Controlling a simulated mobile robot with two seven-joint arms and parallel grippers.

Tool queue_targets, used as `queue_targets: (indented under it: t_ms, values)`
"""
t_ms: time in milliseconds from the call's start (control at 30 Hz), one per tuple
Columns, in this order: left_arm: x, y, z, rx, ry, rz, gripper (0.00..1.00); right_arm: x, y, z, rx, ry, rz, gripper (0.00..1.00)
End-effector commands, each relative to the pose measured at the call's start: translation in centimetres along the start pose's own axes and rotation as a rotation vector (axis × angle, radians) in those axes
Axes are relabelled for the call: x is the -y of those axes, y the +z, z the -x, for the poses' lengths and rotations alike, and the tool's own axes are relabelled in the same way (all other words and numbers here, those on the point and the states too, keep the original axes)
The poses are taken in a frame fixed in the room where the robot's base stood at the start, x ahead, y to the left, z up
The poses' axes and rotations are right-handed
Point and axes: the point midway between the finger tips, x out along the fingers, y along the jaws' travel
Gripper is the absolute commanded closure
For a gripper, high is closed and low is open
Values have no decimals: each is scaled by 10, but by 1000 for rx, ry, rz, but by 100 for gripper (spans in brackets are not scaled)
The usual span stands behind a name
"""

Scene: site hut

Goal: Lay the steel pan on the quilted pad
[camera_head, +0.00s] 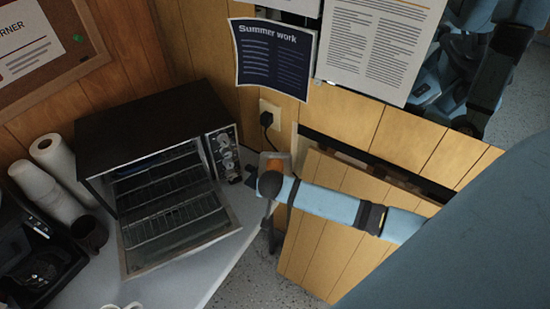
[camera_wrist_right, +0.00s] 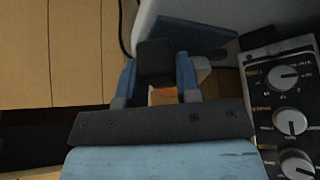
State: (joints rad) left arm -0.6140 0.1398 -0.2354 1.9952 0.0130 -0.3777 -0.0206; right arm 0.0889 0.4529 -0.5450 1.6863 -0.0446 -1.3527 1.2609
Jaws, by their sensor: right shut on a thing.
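My right gripper (camera_head: 268,182) is beside the counter's right edge, just right of the toaster oven (camera_head: 155,150). In the right wrist view, its blue fingers (camera_wrist_right: 158,82) are shut on a dark block-shaped thing (camera_wrist_right: 157,58). I cannot tell whether this is part of the steel pan. A flat blue thing (camera_wrist_right: 205,34) shows beyond the fingers, but I cannot identify it. I cannot make out the steel pan or the quilted pad with certainty in either view. My left gripper is not in view.
The oven door (camera_head: 185,235) hangs open over the white counter (camera_head: 205,276), with wire racks inside. Paper rolls (camera_head: 58,160) and a dark cup (camera_head: 88,234) stand left of the oven. Wood panelling (camera_head: 325,235) is close to my right arm.

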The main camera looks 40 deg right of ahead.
Motion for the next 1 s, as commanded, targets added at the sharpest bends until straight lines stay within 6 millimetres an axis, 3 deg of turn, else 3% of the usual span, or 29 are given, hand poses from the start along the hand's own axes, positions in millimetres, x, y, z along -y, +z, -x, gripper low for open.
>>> queue_targets:
  t_ms: [200, 533, 567, 667, 1000]
  values:
    - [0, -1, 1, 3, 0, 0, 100, -2, 9, -24, -2, 2, 3, 100]
    - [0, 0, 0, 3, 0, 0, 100, -2, 12, -28, 0, -1, 1, 100]
    - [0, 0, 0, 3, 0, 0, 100, -2, 12, -28, 1, 0, 1, 64]
    - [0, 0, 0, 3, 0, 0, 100, -2, 12, -27, 0, 0, 2, 43]
    - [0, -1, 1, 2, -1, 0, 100, -2, 9, -24, -1, 0, 2, 43]
